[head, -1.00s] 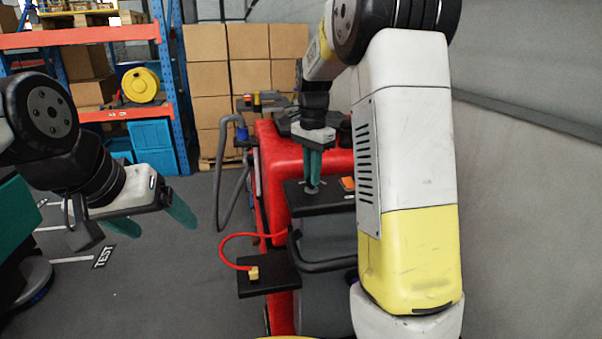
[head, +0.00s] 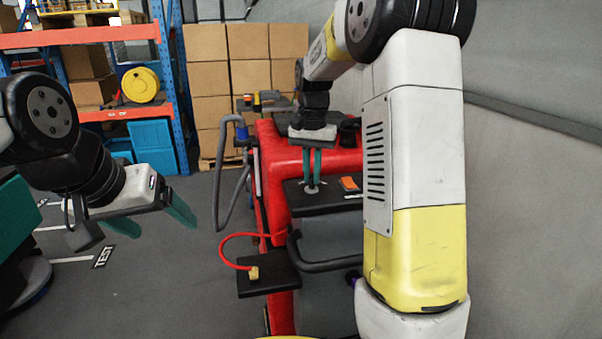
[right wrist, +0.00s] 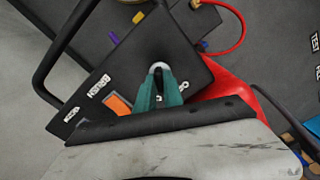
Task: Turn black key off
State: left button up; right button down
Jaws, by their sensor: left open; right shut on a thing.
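My right gripper (head: 311,182) points down at the black control panel (head: 340,203) on the red scrubber. Its green fingers are shut at a round grey key mount (head: 311,189). In the right wrist view the right gripper (right wrist: 159,82) reaches the round mount (right wrist: 159,66) on the black panel (right wrist: 165,35). The black key is hidden between the fingertips, so its angle cannot be read. My left gripper (head: 160,222) is open and empty, over the floor at the left, away from the scrubber.
An orange switch (head: 349,184) sits on the panel beside the key; it also shows in the right wrist view (right wrist: 118,105), near a BRUSH label. A black handlebar (head: 325,265) is in front. A red cable (head: 224,249) runs to a yellow plug (head: 254,273). Boxes and shelving stand behind.

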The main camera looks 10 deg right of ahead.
aim_at(312, 175)
jog(key=n, duration=0.5)
jog(key=shift+n, duration=0.3)
dwell(0.4)
jog(key=c, duration=1.5)
grip_release()
jog(key=shift+o, duration=0.2)
jog(key=shift+r, duration=0.15)
notch_tip(312, 175, up, 7)
jog(key=shift+r, duration=0.3)
